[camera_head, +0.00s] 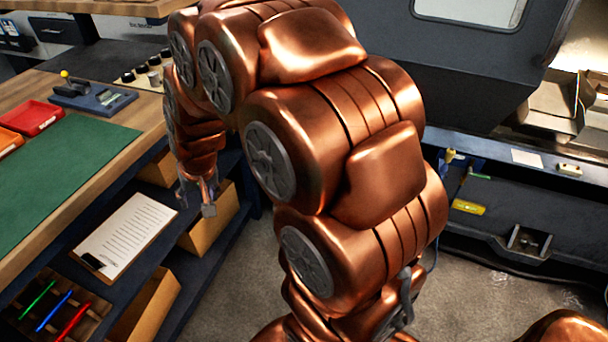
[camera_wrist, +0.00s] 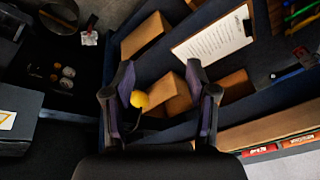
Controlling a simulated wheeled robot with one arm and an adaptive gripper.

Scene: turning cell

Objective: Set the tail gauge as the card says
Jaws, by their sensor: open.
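My gripper (camera_head: 209,200) hangs beside the workbench's edge, in front of the shelves below; its fingers are small in the head view. In the wrist view my gripper (camera_wrist: 160,95) is open, with two dark fingers apart. A yellow ball (camera_wrist: 139,99) shows between them in the picture; I cannot tell its depth or what it belongs to. A blue-grey device (camera_head: 95,98) with a small display and a yellow knob sits on the bench, possibly the gauge. A clipboard with a printed sheet (camera_head: 126,235) lies on the shelf, also in the wrist view (camera_wrist: 213,42); its text is unreadable.
A green mat (camera_head: 75,170) and a red tray (camera_head: 33,117) are on the bench. Cardboard bins (camera_head: 212,220) and coloured pens (camera_head: 54,311) are on the shelves. A dark machine (camera_head: 510,200) with a small white card (camera_head: 527,158) stands right. Grey floor lies between.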

